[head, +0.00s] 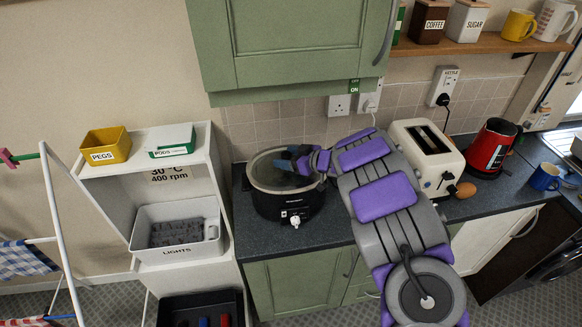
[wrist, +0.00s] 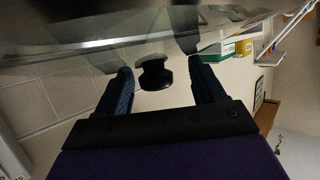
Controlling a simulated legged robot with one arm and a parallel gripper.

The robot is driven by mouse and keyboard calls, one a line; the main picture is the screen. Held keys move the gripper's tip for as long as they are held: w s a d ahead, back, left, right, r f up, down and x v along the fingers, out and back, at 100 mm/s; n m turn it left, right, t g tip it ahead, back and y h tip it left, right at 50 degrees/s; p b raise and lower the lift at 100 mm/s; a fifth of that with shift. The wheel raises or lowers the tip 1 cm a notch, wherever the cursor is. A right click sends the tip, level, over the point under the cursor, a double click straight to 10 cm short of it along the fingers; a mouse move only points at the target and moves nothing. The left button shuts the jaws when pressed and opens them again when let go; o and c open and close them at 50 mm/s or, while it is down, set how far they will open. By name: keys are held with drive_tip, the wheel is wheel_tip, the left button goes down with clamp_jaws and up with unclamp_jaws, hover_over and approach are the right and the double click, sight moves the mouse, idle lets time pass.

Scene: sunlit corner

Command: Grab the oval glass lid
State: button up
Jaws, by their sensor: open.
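The oval glass lid (head: 266,174) sits on a black slow cooker (head: 288,205) on the dark worktop. In the wrist view the lid's clear glass (wrist: 70,50) fills the upper part, with its black knob (wrist: 154,73) standing out from it. My gripper (head: 294,160) is over the lid in the head view and hides part of it. In the wrist view its two blue fingers are open (wrist: 162,85), one on each side of the knob, with visible gaps. I cannot tell how far the fingertips are from the glass.
A cream toaster (head: 428,155) and a red kettle (head: 490,148) stand to the right on the worktop (head: 330,225). A green wall cupboard (head: 285,45) hangs above the cooker. A white shelf unit (head: 222,195) with labelled bins stands to the left.

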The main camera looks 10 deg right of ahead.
drive_tip(key=shift+a+r, duration=0.2)
drive_tip(key=shift+a, duration=0.55)
drive_tip(key=shift+c, duration=0.5)
drive_tip(key=shift+a, duration=0.25)
drive_tip(key=shift+c, duration=0.7)
drive_tip(key=shift+d+f, duration=0.1)
drive_tip(key=shift+c, duration=0.8)
drive_tip(key=d, duration=0.2)
drive_tip(key=shift+d, duration=0.4)
drive_tip(key=c, duration=0.4)
drive_tip(key=shift+c, duration=1)
drive_tip(key=shift+a, duration=0.3)
clamp_jaws()
drive_tip(key=shift+a, duration=0.45)
